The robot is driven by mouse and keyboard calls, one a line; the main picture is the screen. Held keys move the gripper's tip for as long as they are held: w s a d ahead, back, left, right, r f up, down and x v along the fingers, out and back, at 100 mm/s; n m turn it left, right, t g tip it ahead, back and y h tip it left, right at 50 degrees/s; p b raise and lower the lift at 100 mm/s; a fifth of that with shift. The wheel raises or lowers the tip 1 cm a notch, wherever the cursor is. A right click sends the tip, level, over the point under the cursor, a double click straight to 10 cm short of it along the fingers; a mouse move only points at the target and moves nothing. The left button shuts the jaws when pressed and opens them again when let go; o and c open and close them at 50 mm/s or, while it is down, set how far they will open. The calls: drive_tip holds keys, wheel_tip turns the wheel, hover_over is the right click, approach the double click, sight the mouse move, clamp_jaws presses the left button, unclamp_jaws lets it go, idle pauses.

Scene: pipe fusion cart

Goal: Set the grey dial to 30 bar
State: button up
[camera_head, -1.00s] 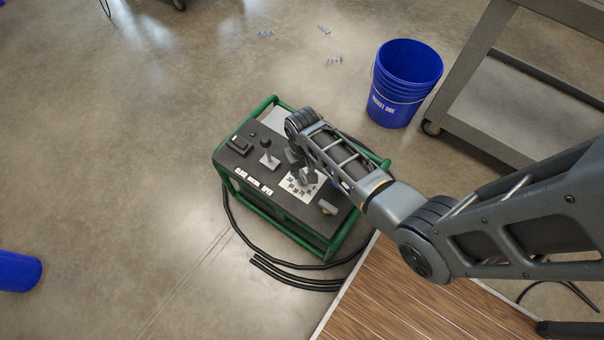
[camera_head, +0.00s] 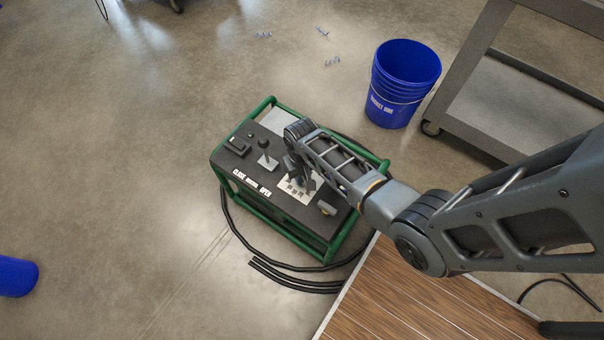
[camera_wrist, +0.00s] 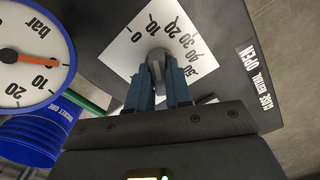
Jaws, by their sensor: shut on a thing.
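The grey dial (camera_wrist: 160,58) sits on a white scale plate (camera_wrist: 134,54) marked 0 to 50 on the dark top of the green-framed cart. My gripper (camera_wrist: 158,70) is shut on the dial, with a finger on each side. The dial's pointer mark is not clear, so its setting cannot be read. In the head view my gripper (camera_head: 298,170) is over the scale plate (camera_head: 300,193) and hides most of the dial.
A blue bucket (camera_head: 396,105) and a grey trolley (camera_head: 500,105) stand behind, right. Black hoses (camera_head: 295,280) lie in front. Floor at left is mostly clear.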

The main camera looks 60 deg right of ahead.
clamp_jaws()
drive_tip(key=shift+m, duration=0.4)
drive_tip(key=m+p, duration=0.1)
drive_tip(key=m, duration=0.3)
drive_tip(key=shift+s+a+m, duration=0.1)
drive_tip(key=shift+m, duration=0.3)
drive_tip(key=m+p, duration=0.1)
drive_tip(key=m, duration=0.5)
drive_tip(key=shift+f, duration=0.1)
drive_tip(key=o, duration=0.7)
unclamp_jaws()
